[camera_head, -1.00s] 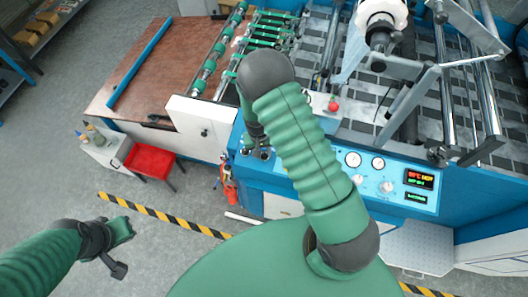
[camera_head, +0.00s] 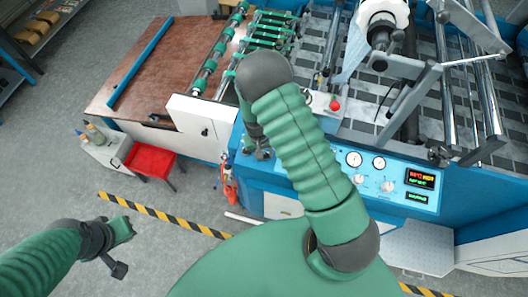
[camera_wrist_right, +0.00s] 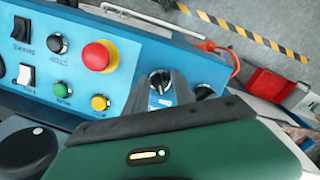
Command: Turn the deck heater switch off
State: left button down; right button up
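The blue control panel of the machine shows in the right wrist view (camera_wrist_right: 125,60) and runs along the machine's front in the head view (camera_head: 335,180). A dark rotary switch (camera_wrist_right: 160,77) with a pale pointer sits on the panel; I cannot read a label for it. My right gripper (camera_wrist_right: 161,92) has its two fingers on either side of this switch, apart, with blue panel showing between them. Whether they touch it is unclear. In the head view my right gripper (camera_head: 262,152) is small and partly hidden by my arm. My left gripper (camera_head: 122,248) hangs over the floor, far from the panel.
A red stop button (camera_wrist_right: 100,56), black, green and yellow buttons, and rocker switches (camera_wrist_right: 25,75) lie left of the switch. Another dark knob (camera_wrist_right: 204,91) is close right. Gauges and a lit display (camera_head: 420,179) stand farther right. A red stool (camera_head: 150,160) stands on the floor.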

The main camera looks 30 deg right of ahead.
jog(key=shift+w+r, duration=0.2)
jog(key=shift+r, duration=0.3)
notch_tip(320, 180, up, 16)
jog(key=a+b, duration=0.1)
jog(key=b, duration=0.2)
jog(key=shift+w+a+f, duration=0.15)
jog(key=shift+w+a, duration=0.1)
jog(key=shift+a, duration=0.1)
